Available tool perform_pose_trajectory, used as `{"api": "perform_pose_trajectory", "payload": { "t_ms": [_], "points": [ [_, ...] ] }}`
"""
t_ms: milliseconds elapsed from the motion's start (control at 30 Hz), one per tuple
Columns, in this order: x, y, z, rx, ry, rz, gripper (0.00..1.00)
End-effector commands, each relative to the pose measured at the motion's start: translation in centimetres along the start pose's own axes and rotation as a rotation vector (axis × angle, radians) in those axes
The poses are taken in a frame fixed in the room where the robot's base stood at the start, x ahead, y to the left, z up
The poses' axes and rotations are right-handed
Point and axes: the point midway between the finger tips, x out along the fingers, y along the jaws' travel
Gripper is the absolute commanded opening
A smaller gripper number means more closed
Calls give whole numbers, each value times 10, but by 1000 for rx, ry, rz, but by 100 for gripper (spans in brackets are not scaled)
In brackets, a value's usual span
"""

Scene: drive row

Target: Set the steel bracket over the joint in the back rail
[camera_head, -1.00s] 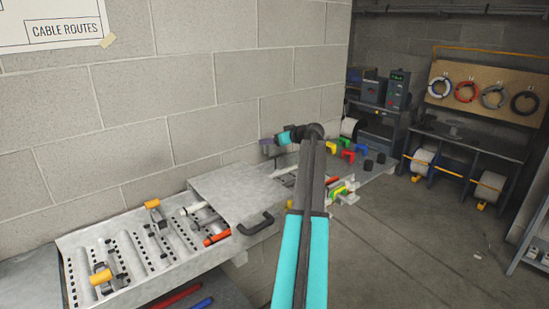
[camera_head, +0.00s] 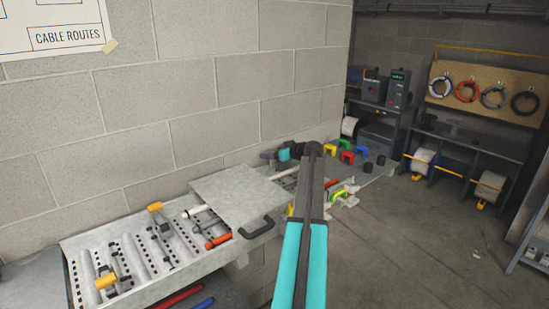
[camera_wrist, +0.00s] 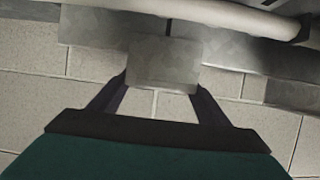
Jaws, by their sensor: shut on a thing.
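My gripper (camera_wrist: 157,97) is shut on the steel bracket (camera_wrist: 163,62), a plain grey piece between the two dark fingers in the wrist view. In the head view my gripper (camera_head: 268,155) is over the back of the bench, just right of the metal cover, and the bracket cannot be made out there. The pale back rail (camera_wrist: 225,14) crosses the top of the wrist view beyond the bracket. In the head view the rail (camera_head: 281,174) comes out right of the cover. I cannot make out the joint, nor whether bracket and rail touch.
A metal cover (camera_head: 232,190) with a black handle (camera_head: 257,228) hides the bench's middle. Yellow-handled clamps (camera_head: 155,207) stand on the perforated left part. Coloured U-shaped pieces, including a red one (camera_head: 347,157), stand at the right end. A block wall (camera_head: 215,120) rises close behind.

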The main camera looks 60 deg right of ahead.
Motion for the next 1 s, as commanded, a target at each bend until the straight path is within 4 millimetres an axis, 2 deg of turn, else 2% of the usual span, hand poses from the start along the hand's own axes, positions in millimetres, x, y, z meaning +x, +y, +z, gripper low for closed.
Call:
{"api": "perform_pose_trajectory", "payload": {
  "t_ms": [267,833,867,967,1000],
  "points": [
    [7,1,19,0,0,1,40],
    [9,1,24,0,0,2,40],
    [9,1,24,0,0,2,72],
    [8,2,23,0,0,2,89],
    [8,2,23,0,0,2,89]
  ]
}}
